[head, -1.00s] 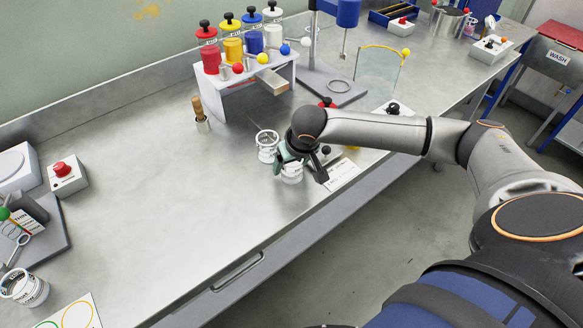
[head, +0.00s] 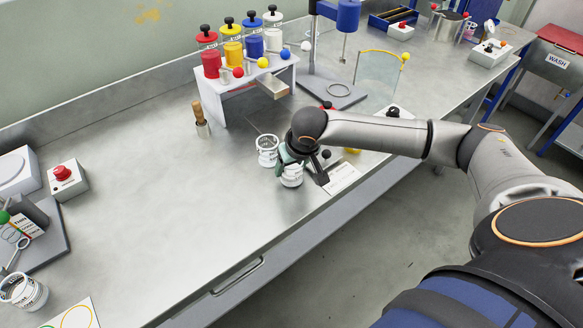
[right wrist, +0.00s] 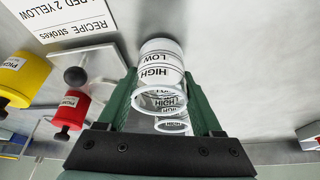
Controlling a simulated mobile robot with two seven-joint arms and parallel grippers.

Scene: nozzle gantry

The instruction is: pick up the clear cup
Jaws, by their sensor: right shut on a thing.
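A clear cup (head: 291,178) with white printed bands stands near the front of the steel table. My right gripper (head: 287,160) is shut on it from above and behind in the head view. In the right wrist view the held cup (right wrist: 160,65), marked HIGH and LOW, sits between the green fingers (right wrist: 160,92). A second similar cup (head: 267,150) stands just left of and behind the held one. In the right wrist view a similar marked cup (right wrist: 172,127) shows beyond the held cup's rim. I cannot tell any gap under the held cup. My left gripper is out of view.
A white recipe card (head: 342,178) lies right of the gripper. A rack (head: 250,85) with several coloured pigment bottles stands behind, with a wooden-handled tool (head: 201,120) at its left. A red-button box (head: 66,178) and another cup (head: 24,290) are at the left. The middle of the table is bare.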

